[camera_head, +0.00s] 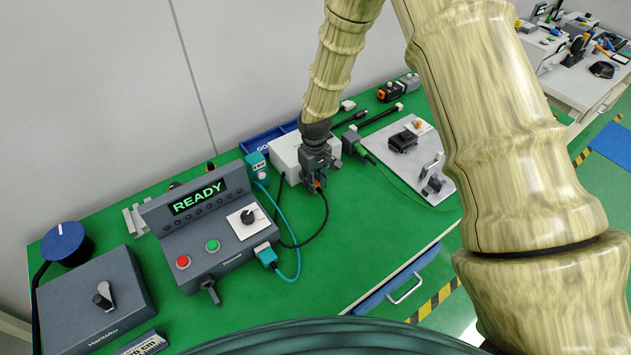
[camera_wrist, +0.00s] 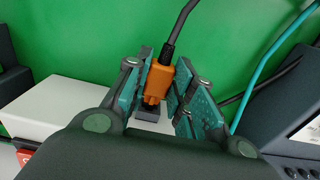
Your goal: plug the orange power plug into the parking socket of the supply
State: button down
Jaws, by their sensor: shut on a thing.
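The orange power plug (camera_wrist: 159,83) sits between the teal-padded fingers of my gripper (camera_wrist: 165,88), which is shut on it. Its black cable (camera_wrist: 181,27) leaves away from the gripper. In the head view my gripper (camera_head: 317,182) is at the right front of the white supply (camera_head: 287,150), and only a bit of orange shows.
A grey console (camera_head: 205,225) with a READY display stands left of my gripper, with a teal cable (camera_head: 285,215) looping nearby. A light fixture plate (camera_head: 405,160) lies to the right. A grey box (camera_head: 95,300) with a knob is at the front left. The green front middle is clear.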

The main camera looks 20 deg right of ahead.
jog(key=shift+w+a, duration=0.2)
jog(key=shift+w, duration=0.35)
jog(key=shift+w+a, duration=0.15)
jog(key=shift+w, duration=0.35)
dwell(0.4)
jog(key=c, duration=1.1)
grip_release()
jog(key=shift+c, duration=0.2)
jog(key=shift+r, duration=0.1)
notch_tip(320, 180, up, 12)
